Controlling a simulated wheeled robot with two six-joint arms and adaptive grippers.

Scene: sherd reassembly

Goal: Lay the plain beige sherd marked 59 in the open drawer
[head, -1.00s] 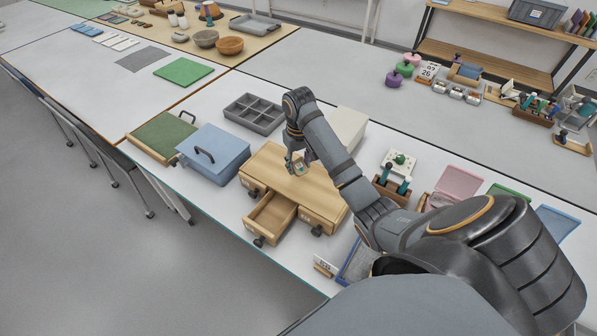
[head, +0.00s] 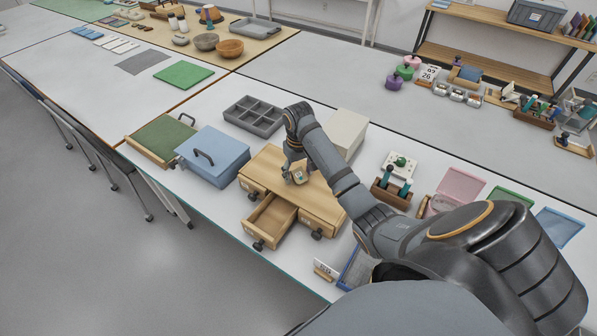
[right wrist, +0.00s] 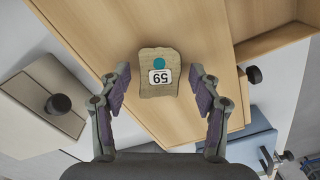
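The plain beige sherd marked 59 (right wrist: 158,84) has a teal dot and a white number label. It appears to lie on the top of the wooden drawer cabinet (head: 265,165); it also shows in the head view (head: 299,177). My right gripper (right wrist: 160,80) is open above it. The sherd shows between the fingers, with a gap on each side. In the head view the right gripper (head: 293,174) partly covers the area around the sherd. My left gripper is not in view.
A blue box (head: 214,157) stands left of the cabinet, a grey compartment tray (head: 254,115) behind it. A pale box (head: 346,131) stands behind my right arm. A number card (head: 324,268) stands in front. A tool rack (head: 391,192) stands to the right.

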